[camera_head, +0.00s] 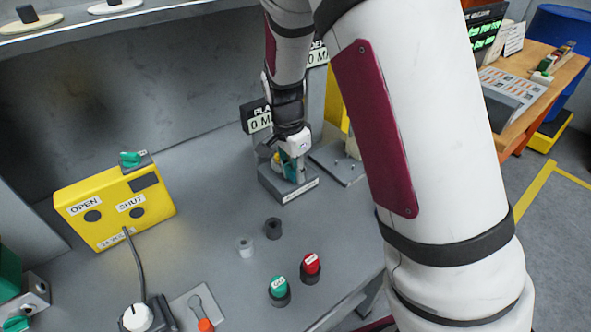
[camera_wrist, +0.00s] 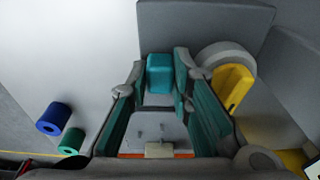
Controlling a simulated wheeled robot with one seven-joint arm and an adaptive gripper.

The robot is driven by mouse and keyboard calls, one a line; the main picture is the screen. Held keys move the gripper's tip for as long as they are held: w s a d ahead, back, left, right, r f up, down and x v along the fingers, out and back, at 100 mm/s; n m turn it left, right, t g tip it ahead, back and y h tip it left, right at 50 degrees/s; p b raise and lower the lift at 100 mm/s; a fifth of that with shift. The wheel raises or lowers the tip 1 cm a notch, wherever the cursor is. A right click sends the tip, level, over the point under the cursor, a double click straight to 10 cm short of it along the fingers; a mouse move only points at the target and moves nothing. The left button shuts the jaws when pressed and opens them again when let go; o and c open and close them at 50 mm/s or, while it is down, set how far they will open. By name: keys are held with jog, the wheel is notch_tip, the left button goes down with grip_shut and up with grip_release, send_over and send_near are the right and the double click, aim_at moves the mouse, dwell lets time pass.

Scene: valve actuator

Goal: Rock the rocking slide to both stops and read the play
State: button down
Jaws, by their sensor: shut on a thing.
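My gripper (camera_head: 295,163) is low over the grey base block (camera_head: 287,188) with a white label on the workbench. In the wrist view, its teal-padded fingers (camera_wrist: 162,72) are shut on a teal block (camera_wrist: 158,76), which I take to be the rocking slide's grip. The teal also shows between the fingers in the head view, just above the base. How far the slide is tilted cannot be told.
A yellow box marked OPEN and SHUT (camera_head: 115,208) stands at left. A grey plate (camera_head: 336,169) lies right of the base.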

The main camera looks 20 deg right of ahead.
jog(key=shift+w+d, duration=0.1)
jog(key=shift+d, duration=0.2)
dwell(1.4)
jog(key=shift+a+p, duration=0.3)
jog(key=shift+p, duration=0.2)
dwell(0.9)
jog(key=c, duration=1.4)
grip_release()
jog(key=shift+o, duration=0.2)
jog(key=shift+r, duration=0.15)
